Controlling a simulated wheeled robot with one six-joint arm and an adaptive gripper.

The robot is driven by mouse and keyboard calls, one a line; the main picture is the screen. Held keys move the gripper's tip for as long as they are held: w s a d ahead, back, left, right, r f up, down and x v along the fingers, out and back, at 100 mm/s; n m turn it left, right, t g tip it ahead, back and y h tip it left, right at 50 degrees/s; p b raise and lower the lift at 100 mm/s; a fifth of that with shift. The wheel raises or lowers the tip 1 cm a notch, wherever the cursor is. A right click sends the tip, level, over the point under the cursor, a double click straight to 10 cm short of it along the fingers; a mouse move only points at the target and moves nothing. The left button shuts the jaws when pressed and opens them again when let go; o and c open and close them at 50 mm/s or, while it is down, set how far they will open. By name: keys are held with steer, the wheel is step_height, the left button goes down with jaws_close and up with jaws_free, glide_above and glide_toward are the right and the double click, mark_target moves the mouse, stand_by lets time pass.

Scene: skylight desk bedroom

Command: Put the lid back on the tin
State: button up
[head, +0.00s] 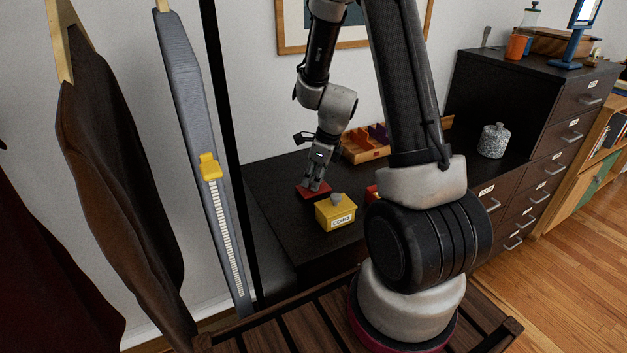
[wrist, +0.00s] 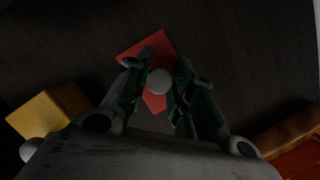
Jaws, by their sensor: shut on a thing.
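My gripper (head: 315,186) points down over the left part of the dark desk. It is shut on the round grey knob (wrist: 159,81) of a flat red lid (wrist: 157,48). In the head view the red lid (head: 303,191) shows just below my fingers, low over the desk; I cannot tell whether it touches the desk. A red object (head: 371,191), perhaps the tin, shows just right of the yellow tin, mostly hidden behind my arm. Its top and opening cannot be made out.
A yellow labelled tin (head: 336,212) with a grey knob stands close to my gripper, nearer the desk's front. A wooden divided tray (head: 366,149) lies behind. A speckled jar (head: 494,141) stands further right. Bare desk (head: 275,195) lies left of the lid.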

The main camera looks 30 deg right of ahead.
steer(key=shift+r, duration=1.8)
